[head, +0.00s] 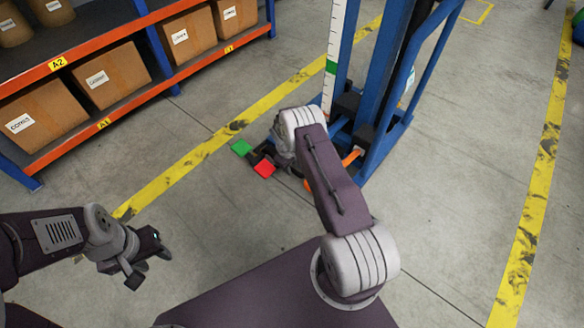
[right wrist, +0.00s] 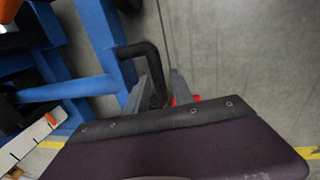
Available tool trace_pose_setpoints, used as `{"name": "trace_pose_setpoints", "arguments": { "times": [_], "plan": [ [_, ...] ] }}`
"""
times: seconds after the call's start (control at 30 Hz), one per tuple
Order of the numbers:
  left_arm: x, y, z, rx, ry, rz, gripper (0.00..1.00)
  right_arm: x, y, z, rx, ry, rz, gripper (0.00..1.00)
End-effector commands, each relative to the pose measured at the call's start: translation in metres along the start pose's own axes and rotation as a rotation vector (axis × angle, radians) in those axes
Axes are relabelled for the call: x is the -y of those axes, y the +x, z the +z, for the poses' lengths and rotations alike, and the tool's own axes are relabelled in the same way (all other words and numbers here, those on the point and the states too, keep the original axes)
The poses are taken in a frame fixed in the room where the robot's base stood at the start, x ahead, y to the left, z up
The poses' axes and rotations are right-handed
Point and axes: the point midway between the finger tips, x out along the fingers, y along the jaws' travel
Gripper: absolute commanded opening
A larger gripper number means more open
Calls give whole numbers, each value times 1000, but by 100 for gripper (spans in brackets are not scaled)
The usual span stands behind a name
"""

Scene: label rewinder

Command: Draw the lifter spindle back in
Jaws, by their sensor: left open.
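The blue lifter (head: 375,150) stands at the upper middle of the head view, with a white scale strip (head: 333,50) on its mast. A green pad (head: 241,148) and a red pad (head: 264,169) show low in front of it. I cannot make out the spindle for certain. My right gripper (head: 262,156) is beside the pads, mostly hidden by my arm. In the right wrist view its grey fingers (right wrist: 166,88) are around or beside a black bent bar (right wrist: 143,52); its grip is unclear. My left gripper (head: 150,262) is open and empty, well away.
A shelf rack (head: 90,62) with cardboard boxes stands at the upper left. Yellow floor lines (head: 215,140) run on both sides of the lifter. The concrete floor between my left gripper and the lifter is clear.

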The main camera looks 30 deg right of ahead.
Motion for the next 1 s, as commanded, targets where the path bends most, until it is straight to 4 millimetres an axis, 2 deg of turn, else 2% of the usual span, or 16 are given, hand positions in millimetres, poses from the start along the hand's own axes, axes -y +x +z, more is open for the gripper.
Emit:
{"name": "trace_pose_setpoints", "arguments": {
  "times": [0.03,0.1,0.3,0.9,0.97,1.0],
  "plan": [
    [0,-19,-2,0,0,0,41,-2,-24,-1,-2,-1,1,29],
    [-1,-29,-3,-1,0,0,41,-2,-39,-1,-1,-1,1,29],
    [-1,-45,-5,0,0,0,41,0,-67,-1,-1,-1,0,29],
    [-1,-45,-5,0,0,0,41,1,-70,-1,-1,-3,0,29],
    [-1,-46,-5,0,0,0,41,-1,-78,-8,-17,-7,9,29],
    [-1,-47,-5,0,0,0,41,-6,-90,-17,-37,-8,21,29]
  ]
}}
